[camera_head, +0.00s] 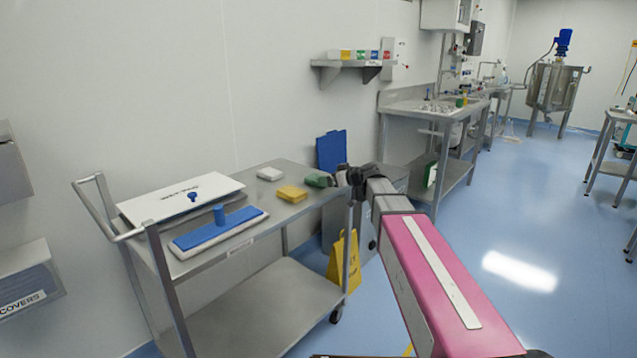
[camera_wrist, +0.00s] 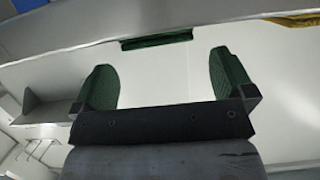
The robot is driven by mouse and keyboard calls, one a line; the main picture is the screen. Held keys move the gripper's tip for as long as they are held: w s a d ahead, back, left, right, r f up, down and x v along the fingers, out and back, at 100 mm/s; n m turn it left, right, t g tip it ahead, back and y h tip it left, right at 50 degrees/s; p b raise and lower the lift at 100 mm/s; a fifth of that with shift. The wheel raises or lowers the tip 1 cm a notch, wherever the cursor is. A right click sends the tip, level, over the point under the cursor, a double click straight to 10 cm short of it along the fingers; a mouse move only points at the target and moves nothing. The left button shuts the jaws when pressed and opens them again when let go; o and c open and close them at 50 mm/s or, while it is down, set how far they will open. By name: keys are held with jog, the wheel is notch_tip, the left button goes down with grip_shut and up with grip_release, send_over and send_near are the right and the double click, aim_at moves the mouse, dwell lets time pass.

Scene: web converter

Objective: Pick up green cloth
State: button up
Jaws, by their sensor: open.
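The green cloth (camera_head: 318,180) lies on the top shelf of the steel cart, near its right end, right of the yellow cloth. In the wrist view the green cloth (camera_wrist: 156,41) shows as a dark green strip ahead of the fingers, between their lines and apart from both. My gripper (camera_head: 343,178) is at the cart's right end, close beside the green cloth and partly overlapping it in the head view. In the wrist view my gripper (camera_wrist: 164,80) is open, with two green-padded fingers wide apart and nothing between them but the pale surface.
The yellow cloth (camera_head: 292,194) lies left of the green one and a white cloth (camera_head: 270,174) behind it. A yellow floor sign (camera_head: 344,262) stands beside the cart.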

jog(key=x, duration=0.5)
jog(key=shift+w+a+f, duration=0.2)
jog(key=shift+f, duration=0.1)
jog(key=c, duration=0.9)
